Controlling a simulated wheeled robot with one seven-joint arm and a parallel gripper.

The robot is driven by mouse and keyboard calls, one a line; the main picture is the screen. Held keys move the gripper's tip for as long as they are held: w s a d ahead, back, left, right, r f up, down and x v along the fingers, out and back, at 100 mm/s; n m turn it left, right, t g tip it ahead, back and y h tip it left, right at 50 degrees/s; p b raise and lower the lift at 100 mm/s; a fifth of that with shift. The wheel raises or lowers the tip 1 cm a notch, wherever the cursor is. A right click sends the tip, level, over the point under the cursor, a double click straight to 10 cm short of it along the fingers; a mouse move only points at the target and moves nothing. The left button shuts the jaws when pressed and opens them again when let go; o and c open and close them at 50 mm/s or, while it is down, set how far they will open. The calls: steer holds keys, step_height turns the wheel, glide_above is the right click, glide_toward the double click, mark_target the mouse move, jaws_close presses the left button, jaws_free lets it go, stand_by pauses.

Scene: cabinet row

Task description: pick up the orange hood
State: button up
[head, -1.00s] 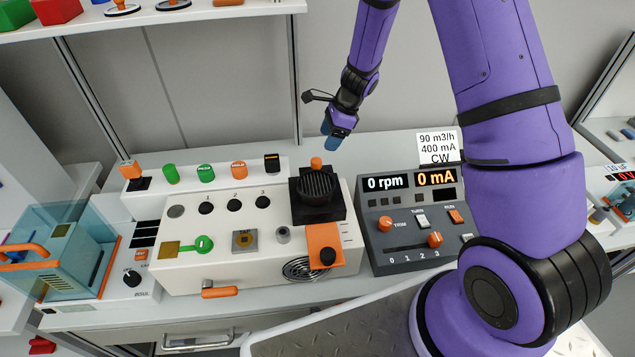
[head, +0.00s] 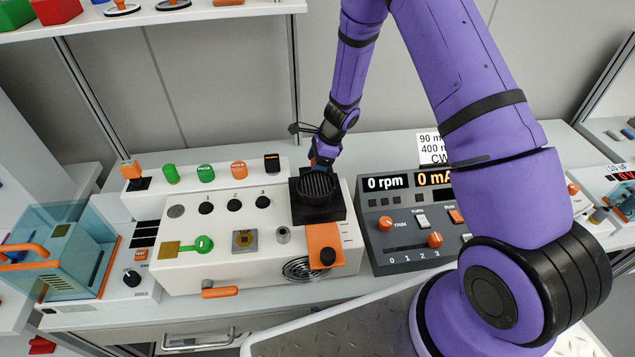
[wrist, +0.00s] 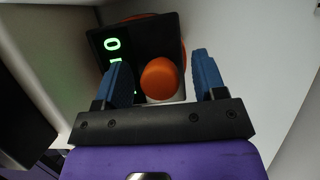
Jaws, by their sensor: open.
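An orange rounded knob-like piece (wrist: 160,78), which I take to be the orange hood or its top, stands between my two blue fingertips in the wrist view. My gripper (wrist: 162,75) is open around it, with a finger on each side and a gap to the right finger. There the gripper hides the orange piece. Whether a finger touches it, I cannot tell.
A black panel with green figures (wrist: 112,45) is close beyond the fingers. The white console (head: 190,270) carries an orange plate (head: 323,240) and several buttons. A dark meter box (head: 400,255) stands to the right, a clear blue box (head: 60,250) to the left.

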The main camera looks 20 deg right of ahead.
steer(key=shift+c, duration=0.4)
jaws_close()
steer(key=shift+r, duration=0.2)
